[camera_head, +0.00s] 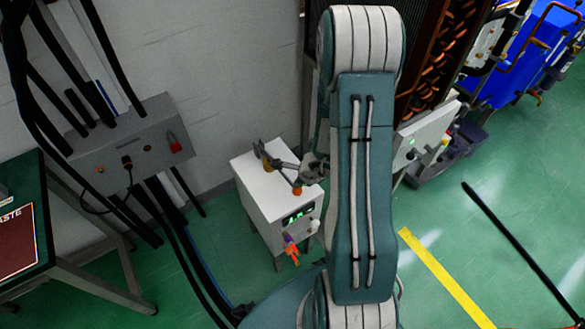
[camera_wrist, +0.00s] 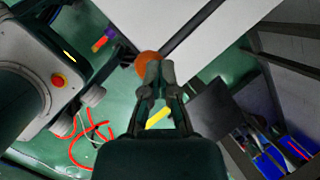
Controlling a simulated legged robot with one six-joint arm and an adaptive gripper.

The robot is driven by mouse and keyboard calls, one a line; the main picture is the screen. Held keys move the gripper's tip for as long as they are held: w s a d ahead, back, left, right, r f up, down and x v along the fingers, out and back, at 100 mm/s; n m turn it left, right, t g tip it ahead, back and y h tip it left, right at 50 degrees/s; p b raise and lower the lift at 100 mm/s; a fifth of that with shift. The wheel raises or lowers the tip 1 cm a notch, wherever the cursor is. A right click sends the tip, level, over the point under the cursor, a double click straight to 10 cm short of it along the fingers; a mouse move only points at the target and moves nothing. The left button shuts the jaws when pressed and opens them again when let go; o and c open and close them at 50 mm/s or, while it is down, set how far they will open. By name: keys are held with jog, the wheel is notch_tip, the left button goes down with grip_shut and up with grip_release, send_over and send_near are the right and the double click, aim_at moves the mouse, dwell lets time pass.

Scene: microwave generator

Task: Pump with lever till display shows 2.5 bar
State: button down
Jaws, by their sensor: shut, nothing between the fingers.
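A white box-shaped unit (camera_head: 262,188) stands by the wall in the head view. Its front has a small display (camera_head: 298,215) with green digits too small to read. On its top is a grey lever assembly (camera_head: 268,157) with an orange knob (camera_head: 297,190). My gripper (camera_head: 306,178) is beside the knob, partly hidden by my arm. In the wrist view my gripper (camera_wrist: 160,74) is shut and empty. The orange knob (camera_wrist: 146,62) shows just beyond and left of its fingertips; I cannot tell whether they touch. The white unit (camera_wrist: 190,25) fills the top there.
An orange and purple fitting (camera_head: 290,246) sticks out from the unit's front. A grey wall box (camera_head: 130,150) with cables and a table (camera_head: 75,270) are left. Blue machinery (camera_head: 520,60) stands far right.

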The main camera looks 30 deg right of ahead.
aim_at(300, 191)
jog(key=shift+s+f, duration=0.35)
jog(key=shift+f, duration=0.35)
jog(key=shift+s+f, duration=0.3)
jog(key=shift+f, duration=0.4)
dwell(1.7)
jog(key=shift+r, duration=0.1)
dwell(0.4)
jog(key=w+r, duration=0.4)
jog(key=r, duration=0.6)
jog(key=shift+w+r, duration=0.2)
jog(key=shift+w, duration=0.2)
dwell(0.9)
jog(key=shift+w+a+r, duration=0.1)
jog(key=shift+w+r, duration=0.25)
jog(key=shift+r, duration=0.4)
jog(key=shift+w+d+r, duration=0.1)
jog(key=shift+w+r, duration=0.2)
jog(key=shift+r, duration=0.5)
jog(key=shift+w+a+r, duration=0.1)
jog(key=shift+w+r, duration=0.25)
jog(key=shift+r, duration=0.4)
